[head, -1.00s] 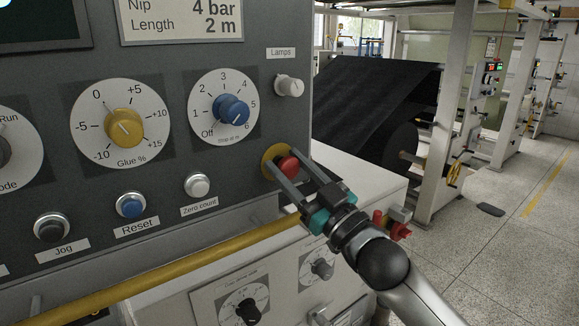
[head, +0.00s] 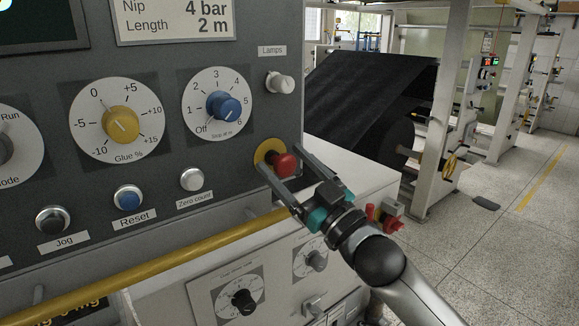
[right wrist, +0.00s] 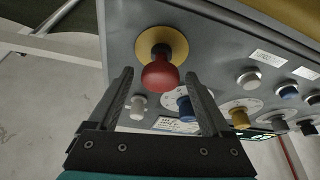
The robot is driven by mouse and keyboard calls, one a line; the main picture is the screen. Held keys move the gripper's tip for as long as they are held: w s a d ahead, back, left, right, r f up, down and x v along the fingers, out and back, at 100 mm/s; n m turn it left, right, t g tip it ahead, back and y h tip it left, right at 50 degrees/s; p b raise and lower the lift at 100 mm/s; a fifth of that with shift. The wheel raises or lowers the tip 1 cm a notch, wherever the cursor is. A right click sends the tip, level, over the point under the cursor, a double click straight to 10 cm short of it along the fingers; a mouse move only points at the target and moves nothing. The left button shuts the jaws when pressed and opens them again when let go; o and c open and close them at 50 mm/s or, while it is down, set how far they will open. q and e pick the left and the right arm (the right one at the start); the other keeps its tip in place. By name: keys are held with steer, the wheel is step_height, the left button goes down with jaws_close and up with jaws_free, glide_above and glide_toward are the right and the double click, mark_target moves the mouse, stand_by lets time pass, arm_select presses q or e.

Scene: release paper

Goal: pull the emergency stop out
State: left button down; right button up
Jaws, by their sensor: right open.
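The emergency stop (head: 285,163) is a red mushroom button on a yellow round plate (head: 264,151) at the lower right corner of the grey panel. Its red head stands out from the plate, with some stem showing behind it. My right gripper (head: 281,159) is open, its two fingers on either side of the head. In the right wrist view the red head (right wrist: 160,76) lies between the spread fingertips (right wrist: 160,72), with a gap showing on each side. My left gripper is not in view.
The panel (head: 150,60) carries a yellow glue knob (head: 121,124), a blue knob (head: 223,106), a Lamps knob (head: 280,83) and several push buttons. A yellow rail (head: 170,258) runs below it. Open floor (head: 500,250) lies to the right.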

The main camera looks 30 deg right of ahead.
steer(key=shift+s, duration=0.1)
steer(key=b+v, duration=0.4)
steer(key=v, duration=1.1)
stand_by(0.5)
